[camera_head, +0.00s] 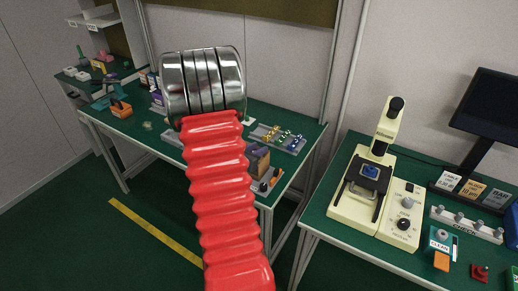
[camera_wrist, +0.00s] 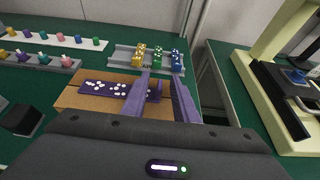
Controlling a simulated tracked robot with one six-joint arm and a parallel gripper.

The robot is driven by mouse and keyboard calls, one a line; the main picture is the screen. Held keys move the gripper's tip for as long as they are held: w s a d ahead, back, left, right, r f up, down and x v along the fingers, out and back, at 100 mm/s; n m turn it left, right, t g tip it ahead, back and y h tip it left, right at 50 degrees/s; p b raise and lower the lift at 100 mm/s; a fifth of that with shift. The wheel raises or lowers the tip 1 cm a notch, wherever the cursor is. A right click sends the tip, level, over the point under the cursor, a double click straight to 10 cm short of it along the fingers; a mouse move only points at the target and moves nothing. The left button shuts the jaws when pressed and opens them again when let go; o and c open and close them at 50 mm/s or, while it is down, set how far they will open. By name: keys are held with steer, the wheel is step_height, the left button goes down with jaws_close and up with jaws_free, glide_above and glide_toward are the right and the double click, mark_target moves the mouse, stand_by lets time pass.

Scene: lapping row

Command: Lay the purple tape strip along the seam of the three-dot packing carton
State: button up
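In the wrist view my gripper (camera_wrist: 162,88) shows two purple fingers standing apart, with a gap between them. A brown, carton-like box (camera_wrist: 70,98) lies below and ahead of them. A flat purple piece with several white dots (camera_wrist: 105,89) lies on its top and runs rightward behind my left finger, its end showing in the gap. I cannot tell whether this piece is the tape strip or a marking, nor read the seam. In the head view my red arm hides most of this area; my fingers do not show there.
A grey rack with yellow, green and blue pieces (camera_wrist: 121,60) stands beyond the box. Rows of small coloured pieces (camera_wrist: 42,59) are at left. A cream microscope-like machine (camera_head: 343,208) stands on the right-hand green table (camera_head: 325,232), across a gap. A dark monitor (camera_head: 487,108) is farther right.

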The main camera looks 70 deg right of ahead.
steer(key=v, duration=1.2)
steer(key=shift+a, duration=0.25)
stand_by(0.5)
